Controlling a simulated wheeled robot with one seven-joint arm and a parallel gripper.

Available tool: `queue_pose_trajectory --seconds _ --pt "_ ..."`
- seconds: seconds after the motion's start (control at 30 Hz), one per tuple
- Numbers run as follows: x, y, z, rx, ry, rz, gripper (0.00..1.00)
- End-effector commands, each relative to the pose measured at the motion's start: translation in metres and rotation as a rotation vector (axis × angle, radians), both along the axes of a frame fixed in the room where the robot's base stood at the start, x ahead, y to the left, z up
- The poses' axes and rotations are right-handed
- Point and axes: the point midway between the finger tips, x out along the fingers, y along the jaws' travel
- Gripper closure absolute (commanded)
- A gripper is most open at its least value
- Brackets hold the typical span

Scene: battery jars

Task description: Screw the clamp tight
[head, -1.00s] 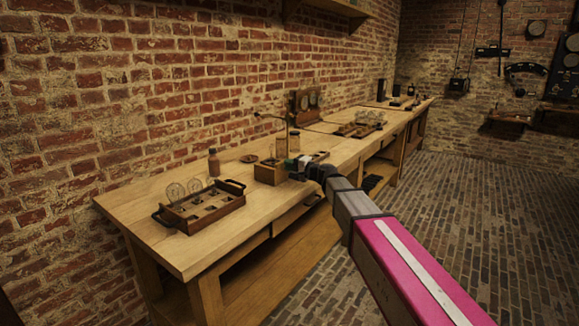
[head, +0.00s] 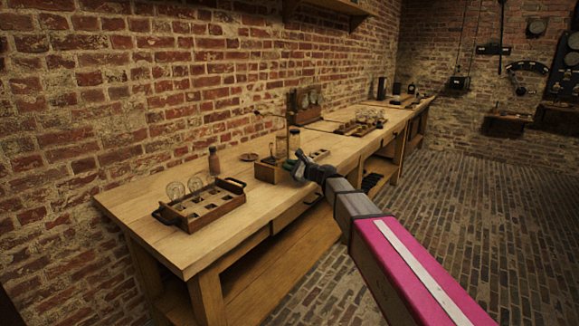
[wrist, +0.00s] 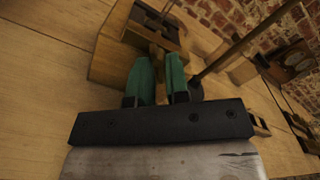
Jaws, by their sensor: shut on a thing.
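My gripper (head: 297,170) is at the front right end of a small wooden box (head: 268,173) on the near bench. In the wrist view its two green fingers (wrist: 158,80) point at the same box (wrist: 108,48), shut on a small tan or brass-coloured piece (wrist: 157,66) at the box's side. This piece appears to be the clamp's screw, but it is mostly hidden between the fingers. The clamp is too small to make out in the head view, where my gripper covers that spot.
A thin upright stand (head: 288,135) rises close behind my gripper; its rod (wrist: 226,54) passes right of the fingers. Another tray (head: 350,130) is farther back.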

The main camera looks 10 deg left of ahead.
Motion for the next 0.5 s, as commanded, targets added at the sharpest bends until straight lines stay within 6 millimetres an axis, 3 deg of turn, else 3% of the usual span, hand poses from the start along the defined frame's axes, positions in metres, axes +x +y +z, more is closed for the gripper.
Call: queue_pose_trajectory --seconds 0.5 --pt "-0.0049 0.0016 -0.0031 0.185 0.451 0.000 1.00"
